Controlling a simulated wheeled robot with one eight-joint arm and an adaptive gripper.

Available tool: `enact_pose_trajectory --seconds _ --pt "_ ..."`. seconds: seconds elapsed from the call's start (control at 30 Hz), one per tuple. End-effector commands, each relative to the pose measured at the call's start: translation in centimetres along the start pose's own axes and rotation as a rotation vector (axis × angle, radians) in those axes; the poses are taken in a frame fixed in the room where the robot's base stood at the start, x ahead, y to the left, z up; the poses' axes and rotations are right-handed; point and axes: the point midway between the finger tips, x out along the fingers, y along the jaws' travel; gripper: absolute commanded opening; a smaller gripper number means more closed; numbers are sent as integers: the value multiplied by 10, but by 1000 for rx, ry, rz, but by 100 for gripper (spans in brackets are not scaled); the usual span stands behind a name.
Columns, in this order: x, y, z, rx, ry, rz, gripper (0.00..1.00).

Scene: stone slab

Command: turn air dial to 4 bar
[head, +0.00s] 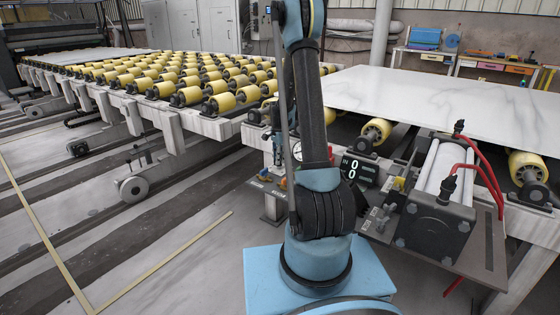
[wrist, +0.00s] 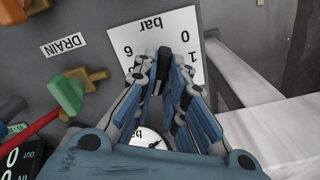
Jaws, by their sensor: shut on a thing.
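The air dial is a white square plate (wrist: 150,28) marked "bar" with numbers around it, seen upside down in the wrist view. A black knob (wrist: 164,54) stands at its middle. My gripper (wrist: 166,76) has its blue and grey fingers shut on the knob from both sides. The fingers cover the lower part of the plate, so I cannot tell which number the knob points at. A round white gauge (wrist: 146,137) shows partly below the fingers; it also shows in the head view (head: 297,150). My arm hides the dial and gripper in the head view.
A green-handled brass valve (wrist: 72,92) sits by a DRAIN label (wrist: 64,44). A display (head: 359,169) reads 0 and 0. A cylinder block (head: 436,215) with red hoses (head: 483,160) stands right of my arm. The white slab (head: 430,98) lies on rollers behind.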

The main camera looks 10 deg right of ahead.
Motion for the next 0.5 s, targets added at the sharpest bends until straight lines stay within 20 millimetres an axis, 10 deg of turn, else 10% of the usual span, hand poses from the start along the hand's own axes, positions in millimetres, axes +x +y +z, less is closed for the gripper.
enact_pose_trajectory --seconds 0.5 --pt "0 -2 1 199 0 -3 0"
